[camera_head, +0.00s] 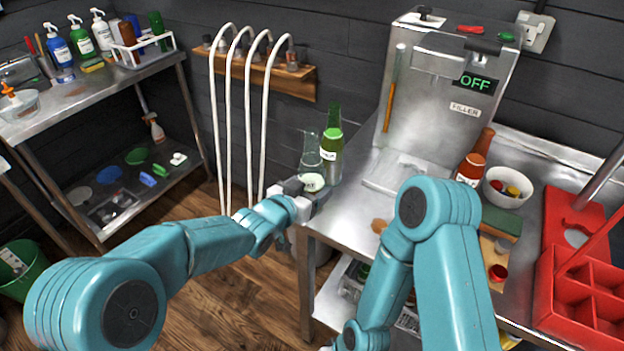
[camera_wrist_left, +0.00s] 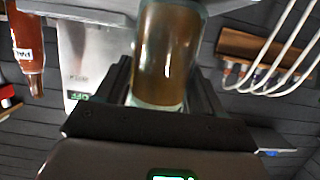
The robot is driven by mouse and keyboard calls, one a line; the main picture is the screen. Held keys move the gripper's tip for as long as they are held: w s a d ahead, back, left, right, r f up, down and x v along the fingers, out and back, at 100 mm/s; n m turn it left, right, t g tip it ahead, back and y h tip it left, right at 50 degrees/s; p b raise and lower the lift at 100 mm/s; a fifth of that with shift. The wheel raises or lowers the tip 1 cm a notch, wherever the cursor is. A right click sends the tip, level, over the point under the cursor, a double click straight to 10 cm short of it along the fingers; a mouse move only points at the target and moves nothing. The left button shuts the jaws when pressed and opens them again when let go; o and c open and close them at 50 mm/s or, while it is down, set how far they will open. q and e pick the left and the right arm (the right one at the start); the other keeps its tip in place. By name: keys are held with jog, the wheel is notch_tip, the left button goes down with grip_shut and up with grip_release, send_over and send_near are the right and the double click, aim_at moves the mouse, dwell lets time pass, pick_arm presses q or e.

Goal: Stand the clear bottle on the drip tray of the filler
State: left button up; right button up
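The clear bottle (camera_head: 309,150), with a pale oval label, stands upright at the near left corner of the steel bench. My left gripper (camera_head: 306,190) is around its lower part. In the left wrist view the bottle (camera_wrist_left: 165,50) looks brownish and fills the space between both dark fingers, which appear shut on it. A green bottle (camera_head: 333,143) is just behind and right of it. The filler (camera_head: 440,100) shows OFF. Its drip tray (camera_head: 396,185) is a flat metal piece at its foot, with nothing visible on it.
A brown bottle (camera_head: 474,160) and a white bowl (camera_head: 507,187) of caps stand right of the filler. A red crate (camera_head: 580,300) is at the far right. White hoses (camera_head: 264,110) hang from a wall rack left of the bench. My right arm crosses the bench front.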

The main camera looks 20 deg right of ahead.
pick_arm(q)
jog(key=shift+r, duration=0.15)
jog(key=shift+r+p, duration=0.6)
jog(key=shift+r, duration=0.35)
